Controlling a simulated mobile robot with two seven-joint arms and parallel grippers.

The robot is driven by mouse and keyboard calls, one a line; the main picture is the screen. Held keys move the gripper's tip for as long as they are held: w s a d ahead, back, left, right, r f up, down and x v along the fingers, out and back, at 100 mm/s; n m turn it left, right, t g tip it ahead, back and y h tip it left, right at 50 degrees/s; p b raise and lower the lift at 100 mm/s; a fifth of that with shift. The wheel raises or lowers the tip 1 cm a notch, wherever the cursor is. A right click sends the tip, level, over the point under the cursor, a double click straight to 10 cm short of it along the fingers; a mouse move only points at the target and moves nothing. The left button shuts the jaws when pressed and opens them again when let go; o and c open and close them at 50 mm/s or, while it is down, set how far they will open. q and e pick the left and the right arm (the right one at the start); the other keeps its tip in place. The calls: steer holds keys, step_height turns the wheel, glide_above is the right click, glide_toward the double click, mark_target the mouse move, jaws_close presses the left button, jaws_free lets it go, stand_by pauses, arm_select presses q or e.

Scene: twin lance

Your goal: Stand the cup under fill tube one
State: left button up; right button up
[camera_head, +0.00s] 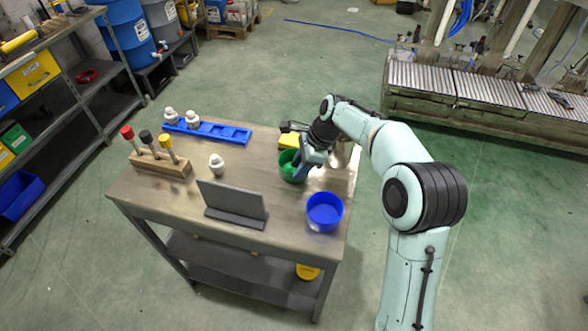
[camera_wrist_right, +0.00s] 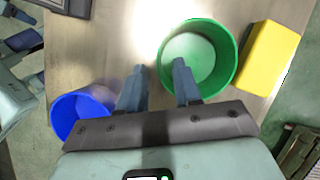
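A green round cup (camera_head: 287,162) stands on the workbench toward its right side, partly hidden by my right gripper (camera_head: 302,170). A blue round cup (camera_head: 324,211) stands nearer the front right corner. In the right wrist view, my right gripper (camera_wrist_right: 159,68) is open. One finger overlaps the inside of the green cup (camera_wrist_right: 217,32) and the other lies outside its wall; I cannot tell how deep they reach. The blue cup (camera_wrist_right: 72,112) is to the left there, apart from the fingers. No fill tube is clearly recognisable. My left gripper is out of view.
A yellow block (camera_wrist_right: 268,58) stands beside the green cup. On the bench (camera_head: 165,205) are a dark angled stand (camera_head: 232,203), a wooden block (camera_head: 160,164) with red, black and yellow-topped sticks, a white bottle (camera_head: 216,165) and a blue tray (camera_head: 225,132) with two white bottles.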

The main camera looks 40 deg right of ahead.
steer(key=shift+w+a+f, duration=0.25)
steer(key=shift+f, duration=0.4)
jaws_close()
